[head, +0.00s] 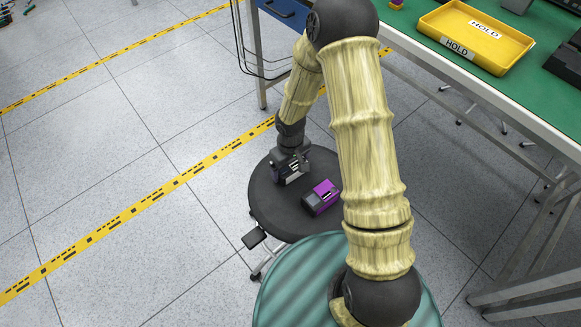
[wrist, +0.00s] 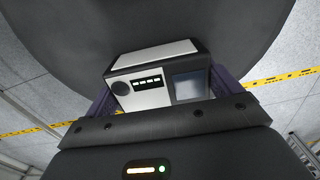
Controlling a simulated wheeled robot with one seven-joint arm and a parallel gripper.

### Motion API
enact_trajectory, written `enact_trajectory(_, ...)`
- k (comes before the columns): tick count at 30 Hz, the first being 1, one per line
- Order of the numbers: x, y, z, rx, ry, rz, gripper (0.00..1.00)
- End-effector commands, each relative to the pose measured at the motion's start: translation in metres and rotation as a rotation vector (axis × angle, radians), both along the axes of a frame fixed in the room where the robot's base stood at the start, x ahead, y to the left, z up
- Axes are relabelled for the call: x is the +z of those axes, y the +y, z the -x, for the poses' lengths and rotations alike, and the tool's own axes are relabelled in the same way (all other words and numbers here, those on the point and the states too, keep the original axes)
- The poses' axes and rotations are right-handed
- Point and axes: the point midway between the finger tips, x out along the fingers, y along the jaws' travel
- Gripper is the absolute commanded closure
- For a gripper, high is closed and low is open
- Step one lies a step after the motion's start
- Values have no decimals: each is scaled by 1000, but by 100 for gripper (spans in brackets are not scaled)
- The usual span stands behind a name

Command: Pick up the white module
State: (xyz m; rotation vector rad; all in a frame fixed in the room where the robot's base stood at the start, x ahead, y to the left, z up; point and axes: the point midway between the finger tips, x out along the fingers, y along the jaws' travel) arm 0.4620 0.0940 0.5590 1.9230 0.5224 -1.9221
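The white module (wrist: 152,90) shows in the wrist view, a small box with a white top, a white front with a round dark knob and a row of slots, and a grey screen panel. My gripper (wrist: 168,92) has one dark finger at each side of it, close to its sides. Whether the fingers press on it is not clear. In the head view my gripper (head: 290,170) is low over the left part of the black round stool seat (head: 275,215) and mostly hides the module.
A purple and grey module (head: 322,197) lies on the seat just right of my gripper. A green-topped workbench (head: 400,22) with a yellow HOLD tray (head: 476,38) stands at the upper right. Yellow tape (head: 150,202) crosses the open tiled floor at left.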

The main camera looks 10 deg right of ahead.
Motion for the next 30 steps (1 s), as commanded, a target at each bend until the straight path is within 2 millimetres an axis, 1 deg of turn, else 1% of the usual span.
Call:
enact_trajectory(1, 0, 0, 0, 0, 0, 0, 26)
enact_trajectory(3, 0, 0, 0, 0, 0, 0, 37)
enact_trajectory(10, 1, 0, 0, 0, -1, 1, 37)
enact_trajectory(14, 10, 0, -1, -1, -1, 0, 37)
enact_trajectory(17, 25, 0, -1, -1, -3, -1, 37)
enact_trajectory(24, 73, -1, -1, -1, -3, -1, 37)
enact_trajectory(27, 89, 0, -1, -1, -3, -1, 37)
enact_trajectory(30, 98, 0, 0, -1, 0, 0, 37)
